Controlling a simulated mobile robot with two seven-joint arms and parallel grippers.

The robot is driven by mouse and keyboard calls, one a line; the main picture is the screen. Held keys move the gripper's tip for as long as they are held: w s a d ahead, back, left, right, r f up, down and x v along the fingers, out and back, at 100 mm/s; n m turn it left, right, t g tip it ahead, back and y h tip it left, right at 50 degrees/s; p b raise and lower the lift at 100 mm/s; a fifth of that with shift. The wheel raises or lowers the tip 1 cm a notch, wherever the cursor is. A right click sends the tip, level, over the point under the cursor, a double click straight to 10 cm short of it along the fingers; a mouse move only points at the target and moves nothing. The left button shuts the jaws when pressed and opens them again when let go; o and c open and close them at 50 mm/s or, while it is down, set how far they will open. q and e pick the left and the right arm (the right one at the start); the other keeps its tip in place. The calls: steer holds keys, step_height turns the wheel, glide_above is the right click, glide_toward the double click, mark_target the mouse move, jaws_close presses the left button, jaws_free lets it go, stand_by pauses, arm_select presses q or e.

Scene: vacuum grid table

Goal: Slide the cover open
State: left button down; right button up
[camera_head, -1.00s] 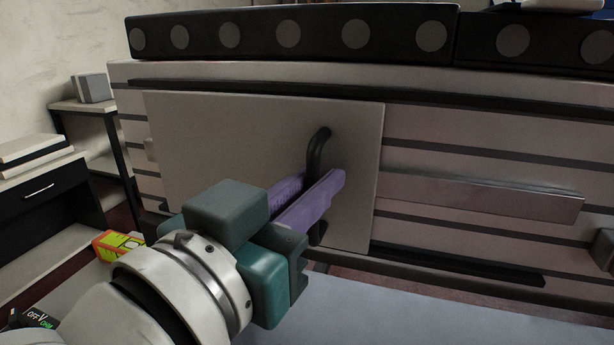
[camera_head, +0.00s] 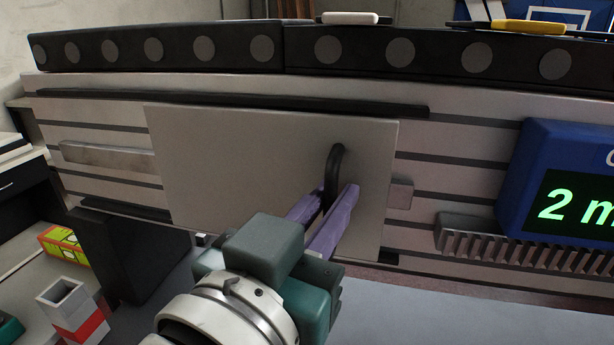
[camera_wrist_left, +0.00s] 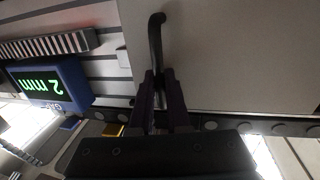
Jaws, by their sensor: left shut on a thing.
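The cover (camera_head: 235,165) is a flat grey panel on the slatted front of the table. It also fills the upper right of the left wrist view (camera_wrist_left: 230,50). Its dark curved handle (camera_head: 334,165) stands upright near the cover's right edge. My left gripper (camera_head: 335,200), with purple fingers, is shut on the handle. The handle (camera_wrist_left: 156,40) also runs down between the fingers in the left wrist view. The handle's lower end is hidden by the fingers. My right gripper is not in view.
Black rails run above (camera_head: 80,97) and below the cover. A metal bar (camera_head: 105,158) shows left of the cover, with a short end at right. A blue display box (camera_head: 530,165) and a ribbed metal strip (camera_head: 470,235) are farther right. A yellow-green box (camera_head: 62,244) is lower left.

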arm_select(q)
steer(key=c, duration=1.2)
jaws_free()
steer(key=shift+o, duration=0.2)
steer(key=v, duration=1)
steer(key=shift+a, duration=0.1)
